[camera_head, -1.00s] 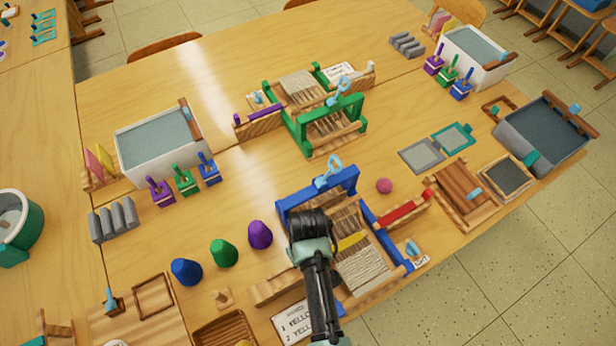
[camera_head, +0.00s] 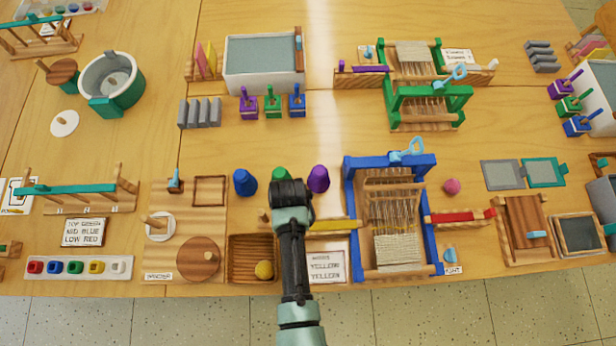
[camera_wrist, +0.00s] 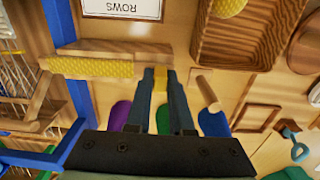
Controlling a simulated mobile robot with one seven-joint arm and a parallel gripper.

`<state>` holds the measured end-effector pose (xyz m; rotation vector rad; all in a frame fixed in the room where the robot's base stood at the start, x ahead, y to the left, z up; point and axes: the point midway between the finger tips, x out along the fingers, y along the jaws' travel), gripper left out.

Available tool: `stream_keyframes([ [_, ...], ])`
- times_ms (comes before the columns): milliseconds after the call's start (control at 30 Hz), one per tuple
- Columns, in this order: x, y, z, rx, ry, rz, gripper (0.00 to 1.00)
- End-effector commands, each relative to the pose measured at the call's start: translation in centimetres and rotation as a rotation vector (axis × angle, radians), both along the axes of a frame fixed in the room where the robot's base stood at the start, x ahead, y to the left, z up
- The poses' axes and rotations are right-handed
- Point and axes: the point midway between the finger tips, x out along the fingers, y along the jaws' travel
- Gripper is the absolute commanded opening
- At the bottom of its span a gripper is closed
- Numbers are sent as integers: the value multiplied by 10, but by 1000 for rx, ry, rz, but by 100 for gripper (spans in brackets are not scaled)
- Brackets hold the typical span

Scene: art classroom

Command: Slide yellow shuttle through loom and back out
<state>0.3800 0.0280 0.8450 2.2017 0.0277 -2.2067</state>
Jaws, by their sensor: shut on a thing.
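The yellow shuttle (camera_head: 333,225) lies just left of the blue-framed loom (camera_head: 432,220), on the loom's left wooden ledge. My gripper (camera_wrist: 160,76) is shut on a small yellow part at the shuttle's outer end. In the head view my arm and wrist hide the fingertips. The loom holds pale warp threads with a woven band at its front end.
A red shuttle (camera_head: 462,216) rests on the loom's right ledge. Purple (camera_head: 318,179), green and blue cones stand behind my gripper. A wooden tray (camera_head: 239,260) with a yellow ball and a card (camera_head: 327,274) lie in front. A green loom (camera_head: 462,95) stands behind.

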Motion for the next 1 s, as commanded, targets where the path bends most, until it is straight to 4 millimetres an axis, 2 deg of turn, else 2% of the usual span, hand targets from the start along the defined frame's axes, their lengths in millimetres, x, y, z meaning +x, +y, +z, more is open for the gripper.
stream_keyframes([
  [200, 2, 6, 1, 11, -8, 7, 0],
  [233, 2, 6, 1, 11, -8, 7, 22],
  [400, 1, 5, 1, 10, -7, 7, 50],
  [767, 1, 3, 4, 7, -5, 5, 50],
  [867, 1, 3, 13, 7, -5, 5, 50],
  [1000, 1, 4, 36, 8, -8, 7, 50],
])
